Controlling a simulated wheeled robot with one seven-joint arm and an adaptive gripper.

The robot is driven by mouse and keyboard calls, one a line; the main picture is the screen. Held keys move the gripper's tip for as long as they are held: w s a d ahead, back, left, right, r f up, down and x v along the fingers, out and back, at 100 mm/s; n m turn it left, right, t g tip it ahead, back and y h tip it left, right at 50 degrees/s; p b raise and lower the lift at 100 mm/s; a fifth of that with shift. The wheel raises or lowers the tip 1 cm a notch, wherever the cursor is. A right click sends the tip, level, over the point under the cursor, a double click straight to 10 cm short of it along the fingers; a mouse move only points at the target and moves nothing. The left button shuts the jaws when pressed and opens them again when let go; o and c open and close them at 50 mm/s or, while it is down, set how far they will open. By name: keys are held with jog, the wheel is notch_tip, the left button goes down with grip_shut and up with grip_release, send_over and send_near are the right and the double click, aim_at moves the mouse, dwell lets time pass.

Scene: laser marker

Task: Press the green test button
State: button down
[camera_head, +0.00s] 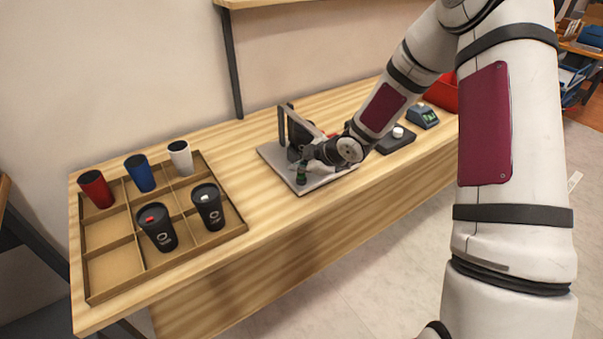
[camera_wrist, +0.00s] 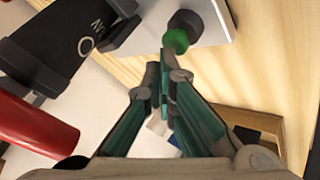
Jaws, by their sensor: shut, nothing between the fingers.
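The green button (camera_wrist: 176,41) sits on a dark round base at the edge of a light metal plate in the wrist view. In the head view the green button (camera_head: 301,178) shows at the front left of the plate (camera_head: 318,183) of the marking machine. My gripper (camera_wrist: 166,72) is shut and empty, its fingertips right beside the green button in the picture. I cannot tell whether they touch it. In the head view my gripper (camera_head: 305,160) is over the plate, close to the button, and partly hides the machine.
A wooden tray (camera_head: 105,262) at the left holds red, blue, white and black tumblers. A dark pad (camera_head: 398,143) and small device (camera_head: 423,116) stand to the right.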

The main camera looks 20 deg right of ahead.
aim_at(300, 176)
jog(key=shift+r+p, duration=0.3)
jog(key=shift+r, duration=0.2)
jog(key=shift+r, duration=0.1)
notch_tip(300, 176, up, 5)
jog(key=p, duration=0.4)
jog(key=shift+s+p, duration=0.1)
jog(key=shift+p, duration=0.2)
dwell(0.5)
